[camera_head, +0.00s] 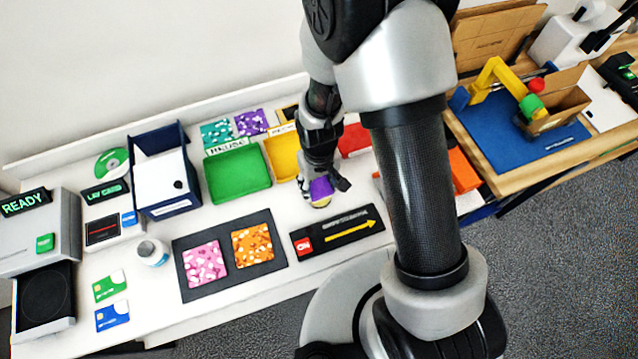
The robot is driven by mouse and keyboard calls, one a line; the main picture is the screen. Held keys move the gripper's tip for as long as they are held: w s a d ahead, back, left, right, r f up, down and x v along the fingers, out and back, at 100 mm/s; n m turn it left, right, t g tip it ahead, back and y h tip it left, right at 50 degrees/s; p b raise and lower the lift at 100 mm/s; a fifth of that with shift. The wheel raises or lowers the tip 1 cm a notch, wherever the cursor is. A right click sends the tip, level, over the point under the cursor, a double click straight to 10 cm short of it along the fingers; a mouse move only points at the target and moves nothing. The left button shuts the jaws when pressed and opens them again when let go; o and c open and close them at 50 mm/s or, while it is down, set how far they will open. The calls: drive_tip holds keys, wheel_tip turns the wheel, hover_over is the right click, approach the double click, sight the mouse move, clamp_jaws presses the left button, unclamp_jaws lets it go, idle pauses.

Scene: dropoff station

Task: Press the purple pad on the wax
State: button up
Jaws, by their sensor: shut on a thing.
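My gripper (323,184) points down over the white table, in front of the yellow tray. It is shut on a purple pad (320,189), whose purple body shows between the fingers. A pale yellowish rounded piece (321,203) shows just below the purple; it may be the wax or the pad's lower part, and I cannot tell which. I cannot tell whether the two are touching or joined. My arm covers part of the table to the right.
A green tray (238,176) and a yellow tray (281,160) stand behind my gripper. A black panel with a yellow arrow (338,233) lies in front. A dark mat (215,283) bears pink and orange tiles. A navy box (160,207) stands at left.

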sight(319, 186)
drive_tip(key=shift+r+p, duration=1.45)
drive_tip(key=shift+r, duration=0.8)
drive_tip(key=shift+w, duration=0.1)
